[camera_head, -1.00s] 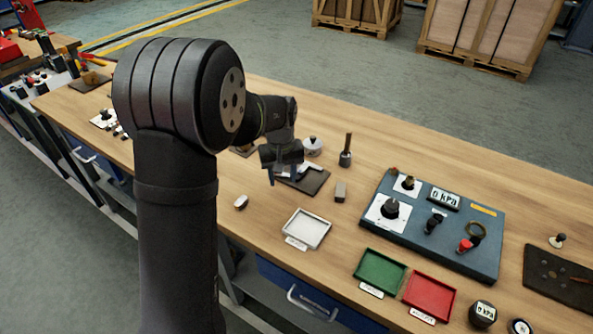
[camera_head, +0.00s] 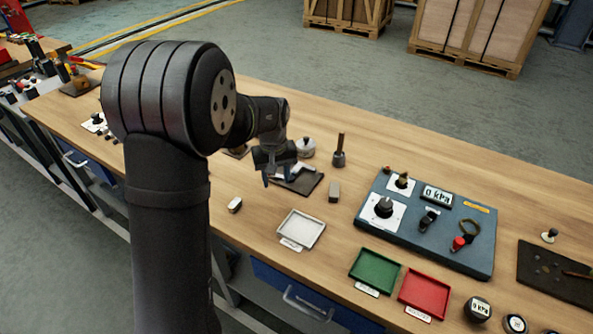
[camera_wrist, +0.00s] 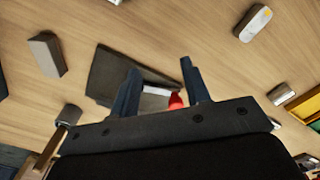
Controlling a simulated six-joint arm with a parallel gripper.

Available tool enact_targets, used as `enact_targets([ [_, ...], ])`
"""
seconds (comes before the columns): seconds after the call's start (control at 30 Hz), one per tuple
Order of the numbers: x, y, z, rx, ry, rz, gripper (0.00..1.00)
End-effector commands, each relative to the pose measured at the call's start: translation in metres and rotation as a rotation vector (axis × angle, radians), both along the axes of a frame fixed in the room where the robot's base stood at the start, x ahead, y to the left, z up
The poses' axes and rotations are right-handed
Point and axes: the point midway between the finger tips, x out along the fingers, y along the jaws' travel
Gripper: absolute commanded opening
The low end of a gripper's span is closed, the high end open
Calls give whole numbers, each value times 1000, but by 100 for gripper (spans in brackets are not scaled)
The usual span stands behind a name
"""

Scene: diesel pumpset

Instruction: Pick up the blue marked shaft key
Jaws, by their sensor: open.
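My gripper (camera_head: 277,177) is open, fingers pointing down, over the left part of a dark mat (camera_head: 308,184) on the bench. In the wrist view the two fingers (camera_wrist: 160,70) stand apart in front of the dark mat (camera_wrist: 108,72). Between and behind them show a pale grey metal piece (camera_wrist: 155,90) and a red piece (camera_wrist: 176,101), both partly hidden by the gripper. I cannot make out a blue mark on any piece, so I cannot tell which one is the blue marked shaft key.
A grey block (camera_head: 334,192) and a white tray (camera_head: 301,229) lie near the mat. A round lidded pot (camera_head: 306,147) and an upright wooden-handled tool (camera_head: 340,152) stand behind. A blue gauge panel (camera_head: 428,222), green tray (camera_head: 375,271) and red tray (camera_head: 424,294) are to the right.

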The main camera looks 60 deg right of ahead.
Motion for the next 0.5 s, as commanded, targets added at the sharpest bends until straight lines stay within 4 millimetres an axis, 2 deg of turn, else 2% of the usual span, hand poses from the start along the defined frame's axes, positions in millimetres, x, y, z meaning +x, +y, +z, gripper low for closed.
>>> enact_targets([
  [0.33, 0, 0, 2, -4, 0, -9, 44],
  [0.5, -1, -7, 25, -78, -4, -146, 44],
])
